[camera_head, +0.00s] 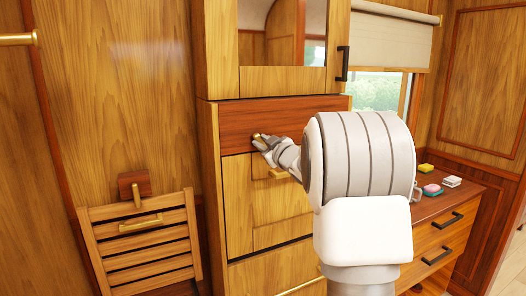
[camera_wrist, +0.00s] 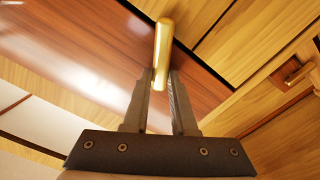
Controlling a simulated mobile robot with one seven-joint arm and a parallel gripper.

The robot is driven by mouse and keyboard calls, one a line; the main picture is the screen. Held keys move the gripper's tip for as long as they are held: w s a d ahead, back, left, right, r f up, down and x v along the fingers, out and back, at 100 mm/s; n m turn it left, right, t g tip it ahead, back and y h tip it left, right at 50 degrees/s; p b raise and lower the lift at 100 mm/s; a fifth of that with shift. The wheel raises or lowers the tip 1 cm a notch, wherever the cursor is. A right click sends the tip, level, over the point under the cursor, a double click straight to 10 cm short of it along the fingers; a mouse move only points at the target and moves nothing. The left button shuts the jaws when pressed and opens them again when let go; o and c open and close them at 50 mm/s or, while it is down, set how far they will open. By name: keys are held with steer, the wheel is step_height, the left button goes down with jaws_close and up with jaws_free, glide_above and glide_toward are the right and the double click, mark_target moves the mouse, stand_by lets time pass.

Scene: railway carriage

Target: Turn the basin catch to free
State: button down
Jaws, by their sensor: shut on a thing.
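The basin catch (camera_wrist: 163,42) is a rounded brass bar in the wrist view. It sits against a reddish-brown wooden panel (camera_head: 280,113) at its edge with lighter wood. My gripper (camera_wrist: 162,88) has its two fingers on either side of the catch's near end and is shut on it. In the head view the catch (camera_head: 257,138) is a small brass piece at the tip of my gripper (camera_head: 264,143), and it looks tilted. The fingers hide part of it. Below the panel is a light wooden front (camera_head: 238,190), which stands upright against the cabinet.
A slatted folding seat (camera_head: 150,262) with a brass handle is at the left. A mirror cabinet (camera_head: 285,80) with a black handle is above. A counter (camera_head: 452,200) with soap-like blocks and drawers is at the right, partly behind my arm.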

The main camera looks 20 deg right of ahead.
steer(key=n+b, duration=0.2)
steer(key=n, duration=0.1)
steer(key=n+b, duration=0.3)
steer(key=n, duration=0.1)
steer(key=n+b, duration=0.3)
steer(key=n, duration=0.1)
steer(key=shift+a+f, duration=0.15)
steer(key=shift+f, duration=0.25)
steer(key=shift+n, duration=0.5)
steer(key=c, duration=0.7)
jaws_free()
steer(key=s, duration=1.1)
steer(key=s+p, duration=0.1)
steer(key=s, duration=0.5)
steer(key=shift+s+d, duration=0.25)
